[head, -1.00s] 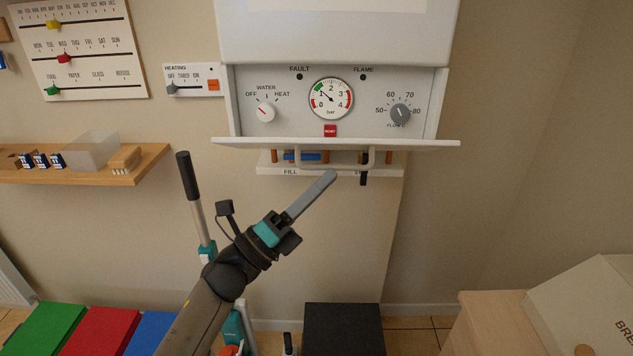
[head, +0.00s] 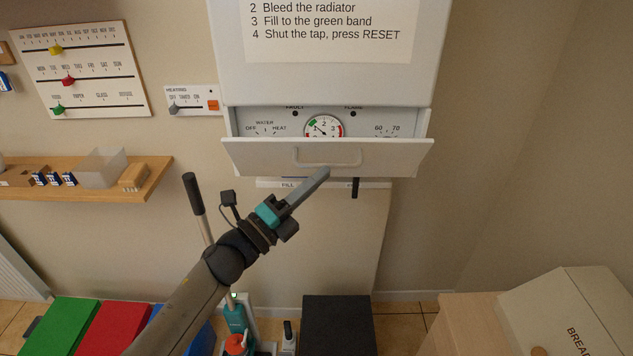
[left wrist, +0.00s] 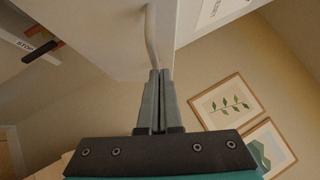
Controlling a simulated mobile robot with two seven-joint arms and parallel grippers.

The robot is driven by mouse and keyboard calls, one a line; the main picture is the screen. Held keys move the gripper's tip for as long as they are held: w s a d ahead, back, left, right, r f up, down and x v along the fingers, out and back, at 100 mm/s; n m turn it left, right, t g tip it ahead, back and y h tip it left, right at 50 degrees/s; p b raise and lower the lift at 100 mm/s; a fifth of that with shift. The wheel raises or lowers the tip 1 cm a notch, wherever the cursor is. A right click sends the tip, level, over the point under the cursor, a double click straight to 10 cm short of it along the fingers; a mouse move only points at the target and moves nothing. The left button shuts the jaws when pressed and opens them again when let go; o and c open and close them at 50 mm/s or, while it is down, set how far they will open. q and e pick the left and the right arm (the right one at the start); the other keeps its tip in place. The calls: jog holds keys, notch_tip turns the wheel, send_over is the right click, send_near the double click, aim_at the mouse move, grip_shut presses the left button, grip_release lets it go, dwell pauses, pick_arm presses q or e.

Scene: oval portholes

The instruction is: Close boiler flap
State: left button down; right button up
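The boiler flap (head: 270,158) is a white panel with a bar handle (head: 327,157). It is hinged along its lower edge and stands partly raised, tilted outward, covering the lower part of the control panel (head: 360,125). My left gripper (head: 322,172) is at the flap's lower middle, just below the handle. In the left wrist view its two fingers (left wrist: 160,72) are together, with nothing seen between them. Their tips are close to the handle (left wrist: 151,40) on the flap (left wrist: 105,35); whether they touch is unclear. My right gripper is not in view.
The boiler body (head: 320,80) is above the flap. Below it is the fill rail (head: 275,184) with a dark tap lever (head: 355,188). A wooden shelf (head: 90,192) is at left. A black box (head: 337,325) and a bread bin (head: 565,315) stand lower down.

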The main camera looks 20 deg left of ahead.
aim_at(318, 142)
pick_arm(q)
jog(key=w+r, duration=0.2)
jog(key=w+a+r, duration=0.1)
jog(key=w+r, duration=0.1)
jog(key=shift+w+a+r+p, duration=0.15)
jog(key=shift+w+r+p, duration=0.1)
jog(key=shift+r+p, duration=0.15)
jog(key=shift+w+a+r, duration=0.25)
jog(key=shift+w+r, duration=0.2)
jog(key=shift+w, duration=0.35)
